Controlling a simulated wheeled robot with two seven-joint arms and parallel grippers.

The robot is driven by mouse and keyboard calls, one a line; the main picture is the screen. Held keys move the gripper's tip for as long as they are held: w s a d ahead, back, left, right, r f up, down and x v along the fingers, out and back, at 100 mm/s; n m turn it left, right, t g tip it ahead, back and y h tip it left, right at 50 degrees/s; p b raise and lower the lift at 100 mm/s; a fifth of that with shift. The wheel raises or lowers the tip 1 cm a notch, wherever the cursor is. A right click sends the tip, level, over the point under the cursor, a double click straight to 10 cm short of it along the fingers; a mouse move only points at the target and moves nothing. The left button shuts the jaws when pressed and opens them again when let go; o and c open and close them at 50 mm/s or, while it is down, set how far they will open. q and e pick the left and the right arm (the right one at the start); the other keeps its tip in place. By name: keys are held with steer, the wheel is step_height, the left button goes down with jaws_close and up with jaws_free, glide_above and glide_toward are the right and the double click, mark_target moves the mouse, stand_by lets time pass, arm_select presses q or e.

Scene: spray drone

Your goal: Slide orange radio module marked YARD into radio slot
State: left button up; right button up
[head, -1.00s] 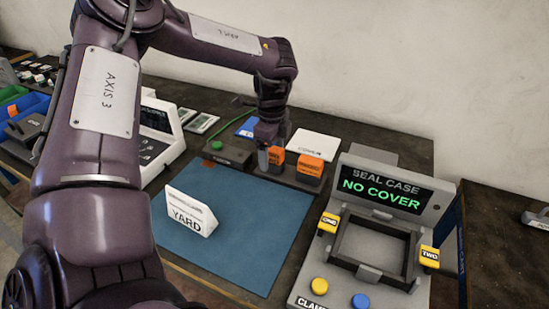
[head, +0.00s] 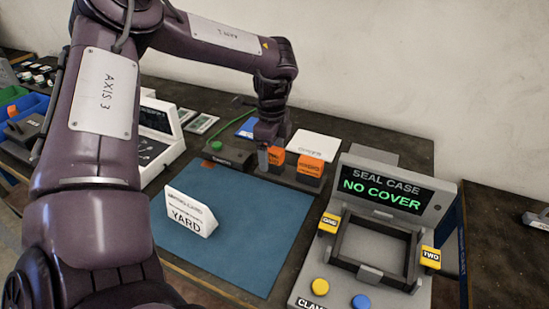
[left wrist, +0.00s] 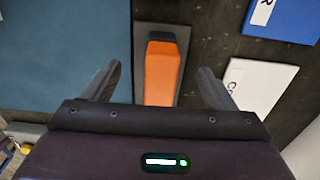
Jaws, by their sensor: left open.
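Two orange modules stand in a dark holder behind the blue mat in the head view: a left one (head: 277,157) and a right one (head: 310,167). Their labels are too small to read. A white tent card (head: 187,213) on the mat reads YARD. My left gripper (head: 265,155) points down at the left module. In the left wrist view, an orange module (left wrist: 161,75) on a dark base lies between the two spread fingers, with gaps on both sides. The gripper is open and holds nothing. I cannot make out the radio slot. My right gripper is not in view.
The blue mat (head: 245,225) is mostly clear. The seal case station (head: 385,185) at right reads NO COVER. A dark box with a green button (head: 228,153) stands left of the holder. A white plate (head: 313,145) lies behind. A white console (head: 160,140) is at left.

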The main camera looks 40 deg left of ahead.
arm_select(q)
steer(key=shift+b, duration=0.3)
stand_by(0.5)
jaws_close()
stand_by(0.4)
steer(key=shift+r, duration=0.2)
steer(key=shift+r+p, duration=1.75)
steer(key=shift+r, duration=1.05)
